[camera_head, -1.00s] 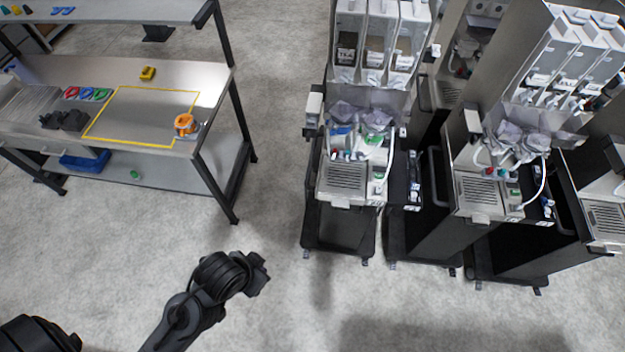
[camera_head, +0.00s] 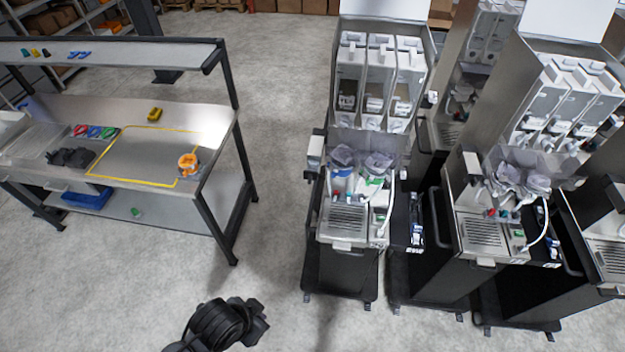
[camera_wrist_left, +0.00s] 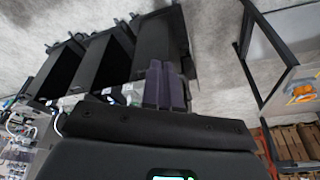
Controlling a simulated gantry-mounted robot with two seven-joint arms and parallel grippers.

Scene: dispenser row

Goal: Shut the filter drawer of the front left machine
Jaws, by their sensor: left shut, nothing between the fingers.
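The front left machine (camera_head: 350,222) stands left-most in the machine row in the head view, with hoppers above and a grated tray (camera_head: 347,220) at its front. I cannot make out its filter drawer for certain or how far it stands out. My left gripper (camera_head: 262,318) is low in the head view, well in front of and left of the machine, touching nothing. In the left wrist view its dark fingers (camera_wrist_left: 165,84) are together and empty, with the machines beyond them. My right gripper is not in view.
More machines (camera_head: 480,228) stand close on the right, with dark sides and narrow gaps. A workbench (camera_head: 215,160) with an upper shelf stands at the left, holding an orange item (camera_head: 188,163). The floor between bench and machines is clear.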

